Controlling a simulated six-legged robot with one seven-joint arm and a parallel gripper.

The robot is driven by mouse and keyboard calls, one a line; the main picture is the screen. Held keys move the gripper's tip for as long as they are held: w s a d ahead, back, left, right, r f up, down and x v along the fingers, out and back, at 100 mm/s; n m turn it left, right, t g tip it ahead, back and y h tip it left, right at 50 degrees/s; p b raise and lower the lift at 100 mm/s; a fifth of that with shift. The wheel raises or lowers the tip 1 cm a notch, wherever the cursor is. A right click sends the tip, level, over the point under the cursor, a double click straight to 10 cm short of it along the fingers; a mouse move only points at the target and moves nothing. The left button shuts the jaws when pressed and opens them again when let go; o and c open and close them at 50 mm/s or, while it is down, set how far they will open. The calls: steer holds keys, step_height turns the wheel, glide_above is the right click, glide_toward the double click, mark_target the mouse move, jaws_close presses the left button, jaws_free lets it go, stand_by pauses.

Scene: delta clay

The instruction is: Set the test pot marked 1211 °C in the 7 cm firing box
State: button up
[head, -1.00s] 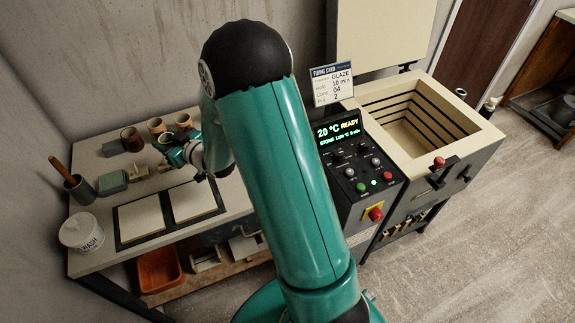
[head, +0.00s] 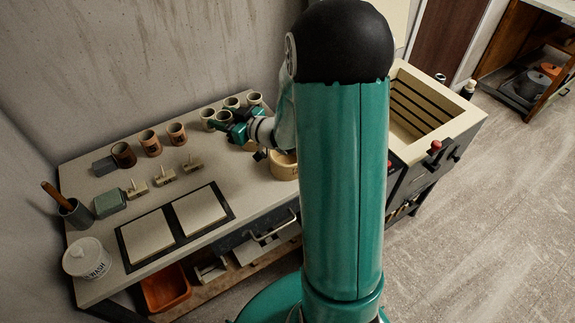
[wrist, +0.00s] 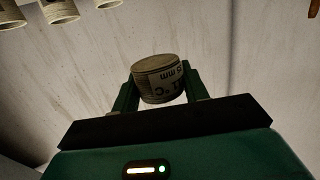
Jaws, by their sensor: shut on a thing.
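My gripper (wrist: 160,92) is shut on a small pale cylindrical pot (wrist: 158,68) with dark lettering. A "°C" and "mm" show on it, but the full number is cut off. In the head view my gripper (head: 224,124) is above the back right of the bench, close to the standing pots. The held pot is hard to separate from them there. A round tan box (head: 284,170) stands on the bench below and right of my gripper, partly hidden by my arm. I cannot read its size.
Several brown and pale pots (head: 150,143) stand along the back of the bench. Small cone stands (head: 165,176), two pale tiles (head: 148,235), a tool cup (head: 76,212) and a wash jar (head: 87,259) lie further left. The open kiln (head: 432,105) is at the right.

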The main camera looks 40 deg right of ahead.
steer(key=s+d+r+n+g+y, duration=0.15)
steer(key=s+d, duration=0.25)
steer(key=s, duration=0.8)
steer(key=s+d+r+n+y, duration=0.1)
steer(key=s+d+r+y, duration=0.2)
steer(key=s, duration=1)
steer(key=shift+h, duration=0.45)
steer(key=shift+w+d+f, duration=0.9)
steer(key=shift+w+f, duration=1.3)
steer(key=shift+w+d+f, duration=0.95)
steer(key=shift+w+f, duration=1.2)
steer(key=shift+f, duration=0.05)
steer(key=shift+w+d+f, duration=0.9)
steer(key=shift+w+f, duration=1.3)
steer(key=shift+f, duration=0.6)
steer(key=o, duration=1)
steer(key=shift+r, duration=0.1)
